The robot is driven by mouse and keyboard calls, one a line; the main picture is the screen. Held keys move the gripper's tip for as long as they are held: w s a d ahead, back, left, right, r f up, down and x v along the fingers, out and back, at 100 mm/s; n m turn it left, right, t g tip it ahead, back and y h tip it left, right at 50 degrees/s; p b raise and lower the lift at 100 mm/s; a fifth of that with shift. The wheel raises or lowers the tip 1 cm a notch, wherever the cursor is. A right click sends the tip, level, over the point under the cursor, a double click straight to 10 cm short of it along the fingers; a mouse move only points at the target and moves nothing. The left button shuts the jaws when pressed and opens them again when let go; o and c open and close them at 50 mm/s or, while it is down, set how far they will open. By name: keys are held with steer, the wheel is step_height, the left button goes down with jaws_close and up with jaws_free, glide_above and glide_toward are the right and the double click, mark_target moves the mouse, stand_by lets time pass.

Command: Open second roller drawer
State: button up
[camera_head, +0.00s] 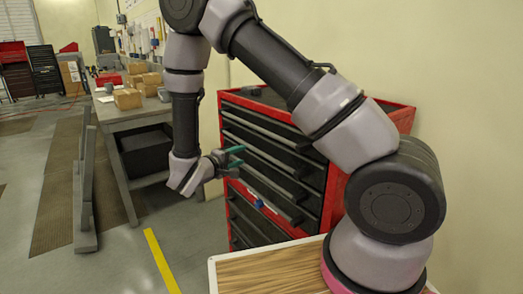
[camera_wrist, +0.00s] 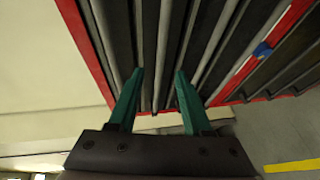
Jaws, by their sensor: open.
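A red tool cabinet (camera_head: 336,200) with several black drawers stands against the wall, right of centre in the head view. The drawer fronts (camera_head: 275,155) carry long grey handle strips. Lower black drawers (camera_head: 248,222) sit below a red band; I cannot tell which drawer is the second roller drawer. My gripper (camera_head: 236,157), with green fingers, is in front of the upper drawers. In the wrist view my gripper (camera_wrist: 158,76) is open, its fingers apart and pointing toward the drawer fronts (camera_wrist: 176,40).
A small blue part (camera_head: 259,203) is on the red band and also shows in the wrist view (camera_wrist: 262,50). A workbench (camera_head: 125,112) with cardboard boxes (camera_head: 127,98) stands to the left. A wooden top (camera_head: 270,272) is in the foreground. A yellow line (camera_head: 160,260) crosses the floor.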

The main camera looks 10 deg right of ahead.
mark_target(255, 150)
steer(key=x, duration=1)
steer(key=shift+w+d+f, duration=0.15)
steer(key=shift+w+d, duration=0.05)
steer(key=shift+w, duration=0.05)
jaws_close()
steer(key=shift+w+r, duration=0.15)
steer(key=shift+r, duration=0.1)
stand_by(0.8)
